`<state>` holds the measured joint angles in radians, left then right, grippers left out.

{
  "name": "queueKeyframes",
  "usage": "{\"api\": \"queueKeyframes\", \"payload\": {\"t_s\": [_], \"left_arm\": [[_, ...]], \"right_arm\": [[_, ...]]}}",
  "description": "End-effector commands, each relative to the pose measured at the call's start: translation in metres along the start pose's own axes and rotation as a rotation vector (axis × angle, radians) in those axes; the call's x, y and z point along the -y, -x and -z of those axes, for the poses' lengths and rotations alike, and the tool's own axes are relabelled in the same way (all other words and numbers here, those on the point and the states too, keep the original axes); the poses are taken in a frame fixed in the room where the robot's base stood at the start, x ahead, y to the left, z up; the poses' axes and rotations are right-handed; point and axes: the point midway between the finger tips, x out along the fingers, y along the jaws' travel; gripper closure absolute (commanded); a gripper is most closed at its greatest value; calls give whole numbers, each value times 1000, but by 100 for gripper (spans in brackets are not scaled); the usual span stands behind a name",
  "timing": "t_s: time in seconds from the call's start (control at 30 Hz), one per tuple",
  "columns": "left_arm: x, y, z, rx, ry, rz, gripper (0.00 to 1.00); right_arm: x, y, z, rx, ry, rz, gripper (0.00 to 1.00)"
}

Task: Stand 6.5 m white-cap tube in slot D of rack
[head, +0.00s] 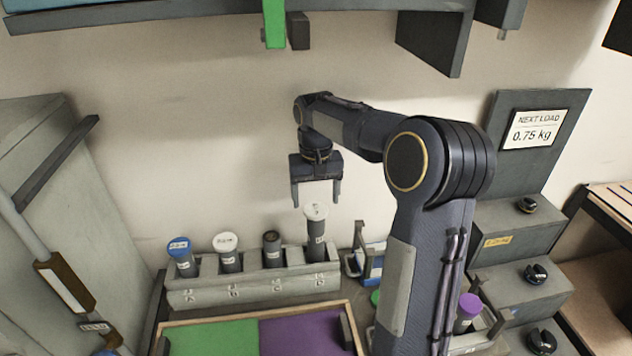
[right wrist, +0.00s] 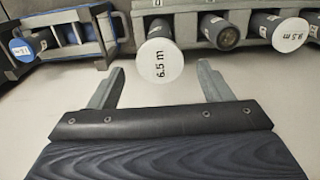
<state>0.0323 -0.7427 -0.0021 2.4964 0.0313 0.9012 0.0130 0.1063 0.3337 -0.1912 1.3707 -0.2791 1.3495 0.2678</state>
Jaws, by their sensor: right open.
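The 6.5 m white-cap tube (head: 316,233) stands upright in the rightmost slot of the grey rack (head: 250,290), its cap higher than the others. The letters on the rack front are too small to read surely. In the right wrist view its white cap (right wrist: 160,63) reads "6.5 m". My right gripper (head: 316,196) is open and empty, pointing down just above this cap. In the wrist view the cap shows between and beyond the fingers, with no finger touching it. My left gripper is not in view.
The rack also holds a blue-cap tube (head: 180,256), another white-cap tube (head: 228,252) and a dark-topped tube (head: 272,249). A small blue-and-grey holder (head: 366,262) stands right of the rack. A green and purple tray (head: 215,338) lies in front. A purple-cap tube (head: 467,308) stands farther right.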

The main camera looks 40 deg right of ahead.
Motion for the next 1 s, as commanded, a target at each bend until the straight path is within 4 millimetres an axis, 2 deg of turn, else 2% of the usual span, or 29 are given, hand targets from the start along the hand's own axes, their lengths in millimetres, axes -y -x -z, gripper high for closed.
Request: {"api": "queueKeyframes", "payload": {"t_s": [0.03,0.2,0.47,0.57,0.67,0.77,0.87,1.0], "left_arm": [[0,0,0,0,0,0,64],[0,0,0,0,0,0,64],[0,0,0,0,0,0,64],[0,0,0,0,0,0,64],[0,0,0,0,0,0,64],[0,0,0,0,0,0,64],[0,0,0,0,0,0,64],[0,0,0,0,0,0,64]], "right_arm": [[0,11,1,-5,0,1,28],[0,37,1,-2,0,0,28],[0,49,-1,0,1,1,28],[0,52,-10,-9,13,23,28],[2,57,-35,-37,49,80,28],[8,61,-76,-82,104,164,28],[16,59,-123,-138,165,250,28],[29,45,-190,-221,243,352,28]]}}
